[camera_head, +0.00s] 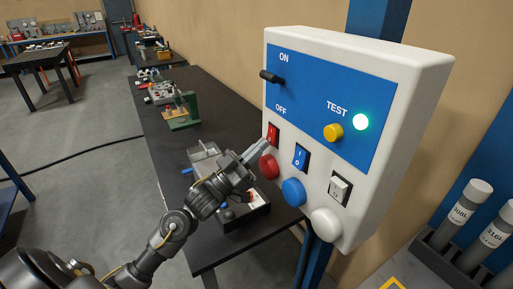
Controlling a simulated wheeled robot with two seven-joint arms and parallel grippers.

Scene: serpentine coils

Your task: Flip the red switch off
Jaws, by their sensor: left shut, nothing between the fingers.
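A white switch box (398,66) with a blue face hangs on a blue post. The red rocker switch (273,134) is at the lower left of its face, with a round red button (268,167) below it. My left gripper (266,143) is shut and empty, its fingertips at or just in front of the lower part of the red switch. I cannot tell whether they touch it. They hide part of the switch, so its position is unclear. My right gripper is out of view.
A blue rocker (301,157) and a white rocker (339,189) sit right of the red one, with blue and white buttons below. A black lever (271,77), a yellow knob (333,132) and a lit green lamp (361,122) are above. A dark workbench (200,90) stands behind my left arm.

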